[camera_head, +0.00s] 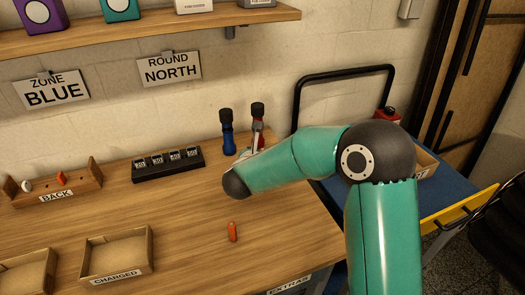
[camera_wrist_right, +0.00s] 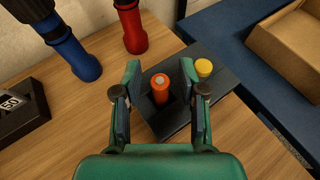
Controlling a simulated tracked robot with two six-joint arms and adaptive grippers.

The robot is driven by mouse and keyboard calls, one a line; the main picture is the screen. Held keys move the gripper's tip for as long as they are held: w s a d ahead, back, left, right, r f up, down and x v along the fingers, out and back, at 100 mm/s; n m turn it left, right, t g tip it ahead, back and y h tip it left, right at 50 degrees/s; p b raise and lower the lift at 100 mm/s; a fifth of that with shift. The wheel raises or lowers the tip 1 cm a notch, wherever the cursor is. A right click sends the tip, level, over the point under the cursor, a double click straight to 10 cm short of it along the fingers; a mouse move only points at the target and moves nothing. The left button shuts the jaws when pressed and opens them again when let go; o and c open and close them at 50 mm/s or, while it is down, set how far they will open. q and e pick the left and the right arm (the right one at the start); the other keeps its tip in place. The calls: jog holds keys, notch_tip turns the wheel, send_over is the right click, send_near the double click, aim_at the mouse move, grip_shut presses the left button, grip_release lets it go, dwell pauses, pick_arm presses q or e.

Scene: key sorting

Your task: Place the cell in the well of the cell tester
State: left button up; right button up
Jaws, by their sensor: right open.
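An orange cell (camera_wrist_right: 160,88) with a silver tip stands upright at the dark cell tester (camera_wrist_right: 195,85) in the right wrist view. The tester has a round yellow part (camera_wrist_right: 203,68) on it. My right gripper (camera_wrist_right: 163,90) is open, with one finger on each side of the cell and visible gaps between. The cell's lower end and the well are partly hidden, so its seating depth is unclear. In the head view my right arm hides the tester. Another orange cell (camera_head: 232,231) lies on the table there. My left gripper is not in view.
Blue (camera_head: 227,132) and red (camera_head: 257,125) upright tools stand near the wall. A black rack (camera_head: 168,164) and a wooden rack marked BACK (camera_head: 56,195) stand to their left. A CHARGED tray (camera_head: 118,257) is at the front. A blue surface (camera_head: 445,190) lies right of the table.

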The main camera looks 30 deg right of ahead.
jog(key=shift+r, duration=0.2)
jog(key=v, duration=1.2)
jog(key=shift+b, duration=0.4)
jog(key=shift+f, duration=0.1)
